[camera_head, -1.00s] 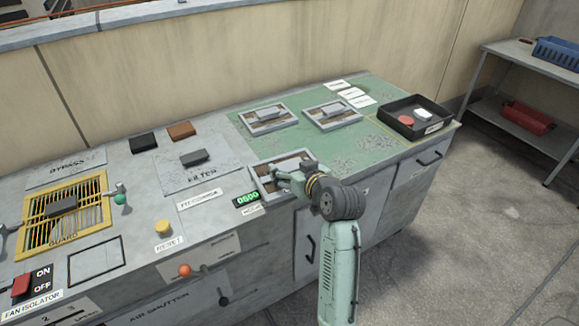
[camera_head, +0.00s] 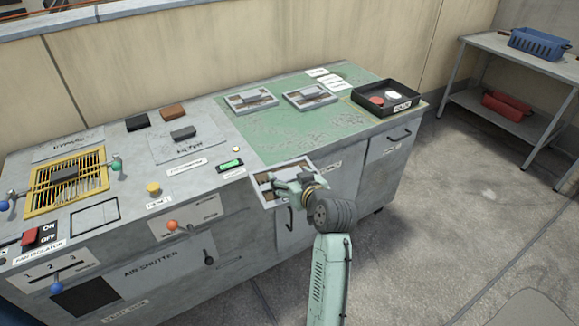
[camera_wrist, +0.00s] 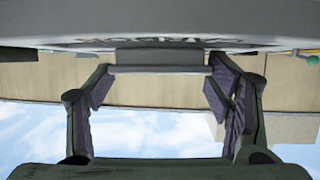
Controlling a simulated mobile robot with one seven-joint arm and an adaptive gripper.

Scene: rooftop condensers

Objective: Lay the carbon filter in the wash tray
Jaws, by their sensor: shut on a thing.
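My gripper (camera_head: 293,186) is shut on a flat filter (camera_head: 262,180) with a pale grey frame and brownish inside, taken here as the carbon filter. It is held roughly level near the counter's front edge. My gripper and wrist hide its right part. In the wrist view the filter's grey edge (camera_wrist: 50,42) and upside-down lettering fill the top, with the handle between the fingers (camera_wrist: 160,75). A black tray (camera_head: 374,106), likely the wash tray, stands at the counter's right end. A red disc (camera_head: 376,100) and a white one (camera_head: 393,95) lie in it. Its label is too small to read.
Two similar framed filters (camera_head: 250,99) (camera_head: 306,96) lie at the back of the green mat (camera_head: 290,131). White cards (camera_head: 328,78) lie beside them. The mat between my gripper and the tray is clear. Levers and a yellow grille (camera_head: 66,182) are at left.

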